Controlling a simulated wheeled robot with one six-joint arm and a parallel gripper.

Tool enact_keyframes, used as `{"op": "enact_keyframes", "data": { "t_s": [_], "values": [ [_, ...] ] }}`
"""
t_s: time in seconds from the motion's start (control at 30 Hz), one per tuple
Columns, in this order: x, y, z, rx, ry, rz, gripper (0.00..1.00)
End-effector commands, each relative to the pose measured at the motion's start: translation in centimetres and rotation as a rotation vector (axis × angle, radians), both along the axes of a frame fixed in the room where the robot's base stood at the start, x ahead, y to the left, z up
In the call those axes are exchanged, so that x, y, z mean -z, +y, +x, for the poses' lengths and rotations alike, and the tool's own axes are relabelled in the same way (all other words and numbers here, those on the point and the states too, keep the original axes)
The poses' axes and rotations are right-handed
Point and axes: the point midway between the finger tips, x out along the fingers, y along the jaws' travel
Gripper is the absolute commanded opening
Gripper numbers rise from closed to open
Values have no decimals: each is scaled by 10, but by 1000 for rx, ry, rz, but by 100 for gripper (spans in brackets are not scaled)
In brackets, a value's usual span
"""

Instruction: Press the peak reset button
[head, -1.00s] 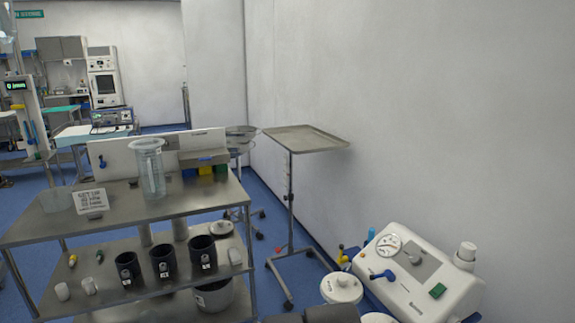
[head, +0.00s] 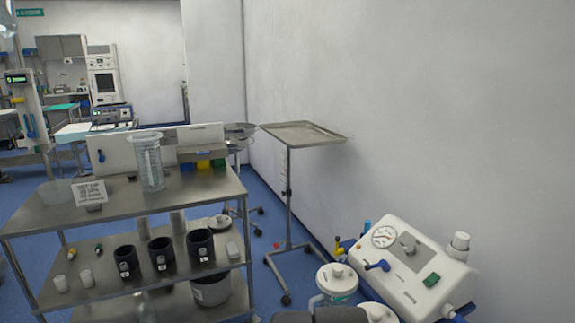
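No button labelled peak reset can be made out in the head view. A white machine (head: 408,268) sits low at the right by the wall, with a round dial gauge (head: 384,236), a blue lever (head: 377,265) and a green switch (head: 431,280) on its sloped face. A boxy device with a front panel (head: 111,115) stands far back at the left on a light blue-topped table; its controls are too small to read. My gripper is not in view.
A steel shelf cart (head: 120,214) with a clear jug (head: 148,162) and dark cups fills the left. A tray stand (head: 303,134) is at the middle. White-lidded jars (head: 337,278) stand before the machine. Blue floor (head: 268,221) shows between cart and wall.

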Motion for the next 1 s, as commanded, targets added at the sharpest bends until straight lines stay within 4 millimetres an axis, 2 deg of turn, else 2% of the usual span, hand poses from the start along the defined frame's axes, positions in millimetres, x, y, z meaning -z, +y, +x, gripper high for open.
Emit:
{"op": "enact_keyframes", "data": {
  "t_s": [0.3,0.37,0.8,0.83,1.0],
  "values": [
    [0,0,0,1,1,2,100],
    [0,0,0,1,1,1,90],
    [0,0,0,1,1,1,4],
    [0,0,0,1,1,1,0],
    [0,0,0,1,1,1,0]
  ]
}}
